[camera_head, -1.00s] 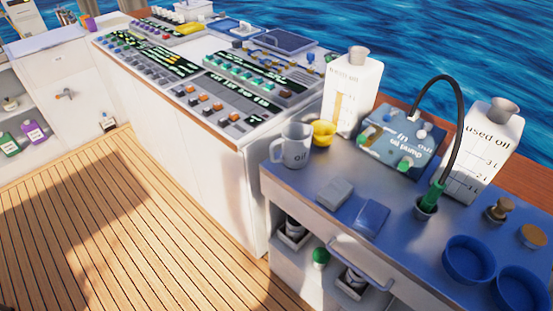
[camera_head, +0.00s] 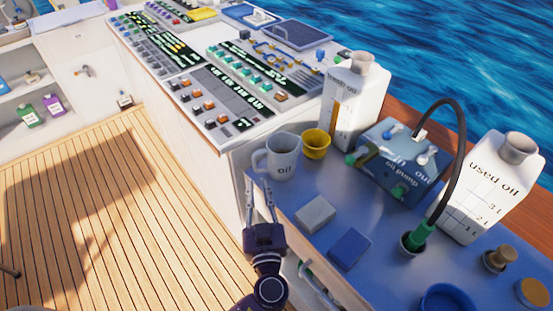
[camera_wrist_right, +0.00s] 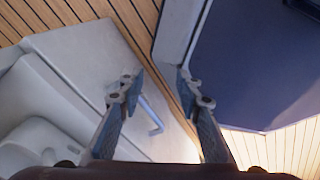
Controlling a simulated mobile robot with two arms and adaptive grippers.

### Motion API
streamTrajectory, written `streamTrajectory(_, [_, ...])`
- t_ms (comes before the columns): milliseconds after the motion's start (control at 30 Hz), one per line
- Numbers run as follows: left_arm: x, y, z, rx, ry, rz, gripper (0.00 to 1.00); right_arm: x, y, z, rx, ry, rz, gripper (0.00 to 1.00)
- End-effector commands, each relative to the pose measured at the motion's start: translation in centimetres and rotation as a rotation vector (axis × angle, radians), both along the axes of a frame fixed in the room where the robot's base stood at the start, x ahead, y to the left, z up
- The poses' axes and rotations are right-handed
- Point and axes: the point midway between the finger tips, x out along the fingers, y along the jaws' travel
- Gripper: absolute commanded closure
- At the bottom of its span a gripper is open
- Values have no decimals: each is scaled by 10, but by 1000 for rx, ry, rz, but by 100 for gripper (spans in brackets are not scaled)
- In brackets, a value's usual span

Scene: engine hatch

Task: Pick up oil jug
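The oil jug (camera_head: 284,160) is a light grey jug marked "oil", upright at the left front corner of the blue-grey worktop (camera_head: 300,190), its handle to the left. My left gripper (camera_head: 258,183) is just below the handle in the head view, with its two slim fingers pointing up toward it. The fingers are apart with nothing between them; whether a tip touches the jug is unclear. My right gripper (camera_wrist_right: 158,78) shows in the right wrist view, open and empty; the jug is not seen there.
A yellow cup (camera_head: 316,146) stands close right of the jug, with the fresh oil container (camera_head: 352,105) behind. An oil pump (camera_head: 398,165) and used oil container (camera_head: 490,190) stand further right. A grey block (camera_head: 315,214) and blue block (camera_head: 349,248) lie in front.

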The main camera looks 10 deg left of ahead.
Motion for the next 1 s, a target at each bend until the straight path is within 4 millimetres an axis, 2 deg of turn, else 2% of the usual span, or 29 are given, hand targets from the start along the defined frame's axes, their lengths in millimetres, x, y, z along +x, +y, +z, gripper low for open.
streamTrajectory(267, [28,7,7,2,-3,-3,82,4,-7,16,-7,-5,1,68])
streamTrajectory(467, [51,16,16,2,-2,-2,82,7,-11,36,-12,-9,0,68])
streamTrajectory(600, [66,19,12,2,-1,-3,82,7,-12,39,-13,-10,0,68])
streamTrajectory(933, [72,20,9,1,1,-4,82,8,-12,39,-13,-11,-1,68])
streamTrajectory(1000, [71,20,9,1,1,-3,88,8,-12,39,-13,-11,-1,68])
